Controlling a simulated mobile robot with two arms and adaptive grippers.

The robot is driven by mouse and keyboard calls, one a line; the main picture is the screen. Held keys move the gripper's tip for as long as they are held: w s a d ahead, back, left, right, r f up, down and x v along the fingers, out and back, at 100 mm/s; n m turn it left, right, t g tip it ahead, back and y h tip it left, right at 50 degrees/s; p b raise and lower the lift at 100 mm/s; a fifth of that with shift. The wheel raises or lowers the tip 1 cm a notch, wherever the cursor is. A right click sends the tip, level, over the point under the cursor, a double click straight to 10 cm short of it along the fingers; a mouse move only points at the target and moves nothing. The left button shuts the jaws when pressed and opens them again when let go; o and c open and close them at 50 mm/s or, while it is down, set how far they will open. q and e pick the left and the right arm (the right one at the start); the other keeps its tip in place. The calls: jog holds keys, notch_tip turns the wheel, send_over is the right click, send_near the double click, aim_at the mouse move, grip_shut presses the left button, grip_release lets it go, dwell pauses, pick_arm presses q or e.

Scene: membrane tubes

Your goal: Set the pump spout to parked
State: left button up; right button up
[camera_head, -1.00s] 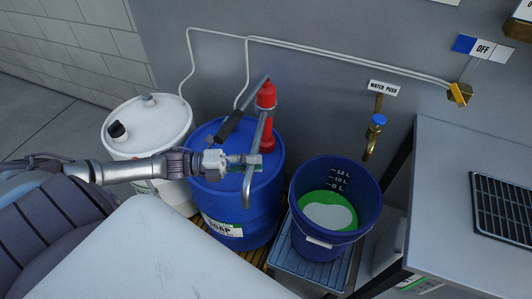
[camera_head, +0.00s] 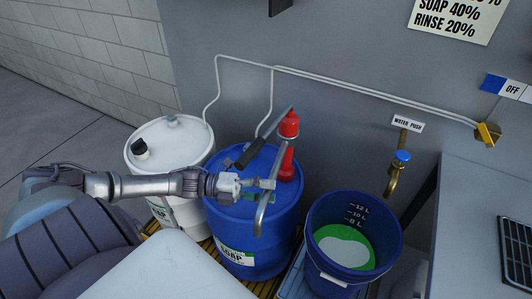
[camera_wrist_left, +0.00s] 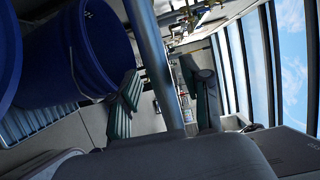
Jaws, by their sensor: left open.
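The pump spout (camera_head: 261,212) is a grey bent tube running from the red pump (camera_head: 287,160) on the blue soap barrel (camera_head: 230,205). Its end hangs down in front of the barrel, to the left of the blue bucket (camera_head: 315,215), not above the bucket's opening in the head view. My left gripper (camera_head: 264,184) is at the tube's downward part. In the left wrist view my left gripper (camera_wrist_left: 166,100) is open, and the spout tube (camera_wrist_left: 152,60) passes between its two teal-padded fingers. Whether either finger touches it I cannot tell. My right gripper is not in view.
The bucket holds green and whitish contents. A white drum (camera_head: 160,150) stands left of the barrel. A brass tap (camera_head: 395,175) with a blue knob is on the wall behind the bucket. A grey worktop (camera_head: 465,215) is at the right; a pale surface (camera_head: 170,270) lies in front.

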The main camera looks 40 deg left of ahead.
pick_arm(q)
jog(key=v, duration=1.2)
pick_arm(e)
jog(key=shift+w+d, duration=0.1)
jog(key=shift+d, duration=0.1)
